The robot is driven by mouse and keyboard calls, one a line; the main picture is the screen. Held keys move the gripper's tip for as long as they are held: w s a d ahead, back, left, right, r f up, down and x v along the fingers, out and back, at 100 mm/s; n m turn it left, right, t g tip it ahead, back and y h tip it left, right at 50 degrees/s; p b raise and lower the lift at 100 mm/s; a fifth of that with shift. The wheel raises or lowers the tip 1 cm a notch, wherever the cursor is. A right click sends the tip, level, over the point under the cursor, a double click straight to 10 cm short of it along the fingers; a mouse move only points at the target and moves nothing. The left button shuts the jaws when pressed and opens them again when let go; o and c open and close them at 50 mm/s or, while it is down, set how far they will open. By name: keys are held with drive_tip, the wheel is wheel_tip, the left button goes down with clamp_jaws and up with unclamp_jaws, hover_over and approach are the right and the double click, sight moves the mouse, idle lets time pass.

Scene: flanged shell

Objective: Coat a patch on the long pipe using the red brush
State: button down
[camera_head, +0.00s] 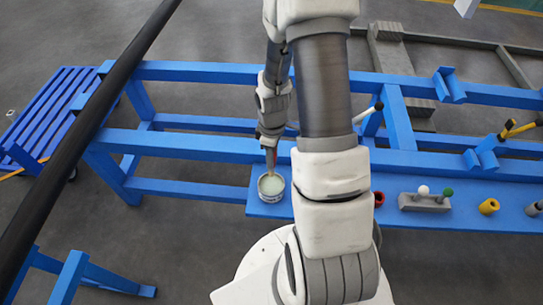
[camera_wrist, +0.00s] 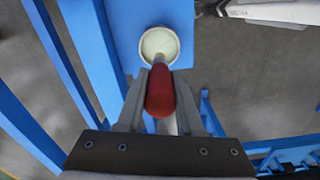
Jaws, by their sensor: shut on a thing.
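The red brush (camera_wrist: 160,92) is clamped between the fingers of my gripper (camera_wrist: 159,98), its red handle toward the wrist camera. Its far end points at the round can (camera_wrist: 145,45) of pale coating. In the head view my gripper (camera_head: 268,138) hangs above the can (camera_head: 271,197), with the brush reaching down to the can's mouth. Whether the bristles touch the coating is hard to tell. The long pipe (camera_head: 68,150) is black and runs diagonally across the left, resting over the blue frame, well apart from my gripper.
The can stands on a blue shelf (camera_head: 400,215). Right of it are a red ring (camera_head: 379,198), a grey block (camera_head: 412,203) with white and green knobs, and a yellow ring (camera_head: 489,206). Blue rails (camera_head: 220,145) run behind. A slatted blue cart (camera_head: 45,105) stands at left.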

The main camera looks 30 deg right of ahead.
drive_tip(key=shift+w+f, duration=0.15)
drive_tip(key=shift+f+b, duration=2.3)
drive_tip(key=shift+f, duration=0.55)
drive_tip(key=shift+f+b, duration=0.45)
drive_tip(key=shift+f, duration=0.15)
drive_tip(key=shift+r+p, duration=2.7)
drive_tip(key=shift+r, duration=0.85)
